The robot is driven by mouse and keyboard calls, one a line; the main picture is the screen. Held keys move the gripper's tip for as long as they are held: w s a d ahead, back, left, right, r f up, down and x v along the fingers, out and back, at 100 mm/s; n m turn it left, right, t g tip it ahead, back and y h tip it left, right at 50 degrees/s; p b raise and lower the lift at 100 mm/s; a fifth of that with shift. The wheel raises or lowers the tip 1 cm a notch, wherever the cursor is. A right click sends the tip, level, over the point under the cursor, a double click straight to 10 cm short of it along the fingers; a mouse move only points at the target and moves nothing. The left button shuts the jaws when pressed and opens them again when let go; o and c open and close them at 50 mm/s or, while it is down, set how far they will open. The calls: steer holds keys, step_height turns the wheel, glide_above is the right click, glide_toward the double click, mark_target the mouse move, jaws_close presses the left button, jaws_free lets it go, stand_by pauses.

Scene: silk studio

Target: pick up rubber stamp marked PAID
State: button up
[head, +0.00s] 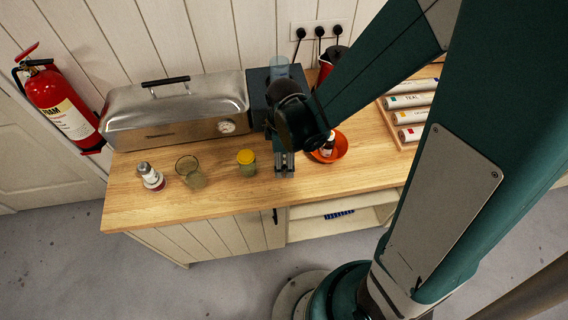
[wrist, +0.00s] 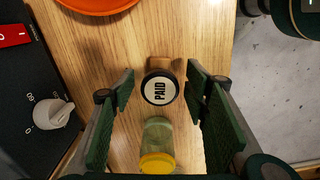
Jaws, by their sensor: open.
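The rubber stamp marked PAID (wrist: 160,89) shows in the wrist view, its round white end with black lettering facing the camera. A tan part of it shows just behind that end, on the wooden counter. My gripper (wrist: 160,88) is open, with one green finger to each side of the stamp in the picture. I cannot tell how far above the stamp the fingers are. In the head view my gripper (head: 284,164) hangs over the counter (head: 235,205), and the stamp cannot be made out there.
A jar with a yellow lid (head: 247,163) stands close by, left of my gripper; the wrist view shows it below the stamp (wrist: 157,150). An orange bowl (head: 340,148) is at the right. A glass (head: 190,172), a steel steamer (head: 175,112) and a dark box (head: 258,92) stand nearby.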

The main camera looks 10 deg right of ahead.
steer(key=c, duration=1)
steer(key=shift+r, duration=0.25)
steer(key=shift+r+p, duration=0.4)
steer(key=shift+r, duration=4.4)
